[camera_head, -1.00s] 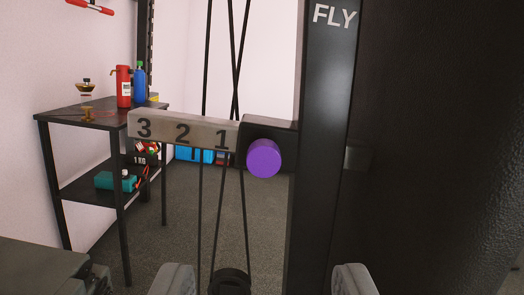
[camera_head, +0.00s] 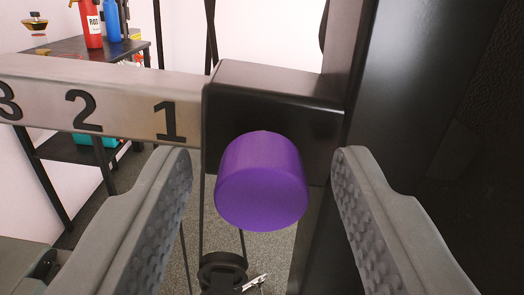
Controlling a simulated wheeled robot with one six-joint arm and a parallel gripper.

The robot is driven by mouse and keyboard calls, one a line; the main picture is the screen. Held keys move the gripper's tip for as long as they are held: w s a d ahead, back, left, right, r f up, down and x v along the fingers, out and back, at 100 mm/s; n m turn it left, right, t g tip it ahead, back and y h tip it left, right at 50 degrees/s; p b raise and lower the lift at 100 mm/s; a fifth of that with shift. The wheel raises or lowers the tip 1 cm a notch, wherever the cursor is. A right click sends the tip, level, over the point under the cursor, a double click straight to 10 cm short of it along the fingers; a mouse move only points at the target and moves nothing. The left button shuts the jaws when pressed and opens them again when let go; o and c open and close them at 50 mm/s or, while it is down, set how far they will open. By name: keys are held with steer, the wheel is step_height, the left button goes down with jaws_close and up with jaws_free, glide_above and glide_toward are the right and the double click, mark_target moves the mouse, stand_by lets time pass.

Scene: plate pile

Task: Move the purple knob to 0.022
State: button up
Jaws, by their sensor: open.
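The purple knob (camera_head: 261,185) is a round cylinder on the front of a black slider block (camera_head: 275,95). The block sits at the right end of a grey horizontal bar (camera_head: 130,92) marked with the numbers 3, 2 and 1. The knob is just right of the 1. My gripper (camera_head: 262,165) is open, one finger on each side of the knob. A gap shows between the knob and each finger, and the knob appears untouched.
A black upright post (camera_head: 400,90) stands close on the right. Dark cables and a round black fitting (camera_head: 222,272) hang below the block. A dark shelf table (camera_head: 75,48) with a red bottle (camera_head: 89,24) and a blue bottle (camera_head: 111,20) stands at the back left.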

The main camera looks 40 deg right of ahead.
jaws_close()
steer(key=shift+v, duration=1.2)
jaws_free()
steer(key=shift+a, duration=0.15)
steer(key=v, duration=1.7)
steer(key=shift+s, duration=0.2)
steer(key=shift+a, duration=0.1)
